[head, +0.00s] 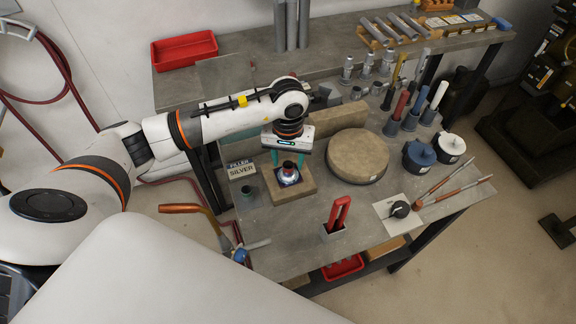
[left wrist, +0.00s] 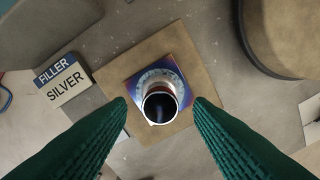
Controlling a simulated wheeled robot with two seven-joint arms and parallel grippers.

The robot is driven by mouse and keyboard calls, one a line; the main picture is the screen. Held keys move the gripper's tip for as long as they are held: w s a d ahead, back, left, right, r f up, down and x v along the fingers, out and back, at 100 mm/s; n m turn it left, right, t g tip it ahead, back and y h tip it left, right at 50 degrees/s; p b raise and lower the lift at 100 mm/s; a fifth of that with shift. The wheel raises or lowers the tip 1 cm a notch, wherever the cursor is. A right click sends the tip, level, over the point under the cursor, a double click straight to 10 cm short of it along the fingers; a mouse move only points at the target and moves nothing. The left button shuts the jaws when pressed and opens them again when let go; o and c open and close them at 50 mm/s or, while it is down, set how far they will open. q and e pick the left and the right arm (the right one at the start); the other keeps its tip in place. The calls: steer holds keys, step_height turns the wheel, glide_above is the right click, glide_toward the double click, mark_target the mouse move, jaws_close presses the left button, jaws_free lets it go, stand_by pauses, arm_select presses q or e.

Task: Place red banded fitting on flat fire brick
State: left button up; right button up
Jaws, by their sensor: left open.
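The fitting, a short metal tube with a reddish band on a square blue-purple base plate, stands upright on the flat tan fire brick (head: 306,186). In the head view the fitting (head: 288,175) is just below my left gripper (head: 287,160). In the left wrist view I look down on the fitting (left wrist: 160,88), with its dark open bore toward me and the brick (left wrist: 198,62) around its plate. My left gripper's green ridged fingers (left wrist: 160,103) are open, one on each side of the fitting, with visible gaps. My right gripper is not seen.
A "FILLER SILVER" label (head: 241,170) and a small dark cup (head: 247,193) are left of the brick. A round tan block (head: 357,156) stands to the right, with a long brick (head: 336,119) behind. A red-handled tool in a holder (head: 338,216) stands in front.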

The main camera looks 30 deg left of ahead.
mark_target(288, 165)
arm_select(q)
step_height(288, 165, up, 9)
steer(key=b, duration=0.2)
steer(key=shift+f, duration=0.1)
stand_by(0.5)
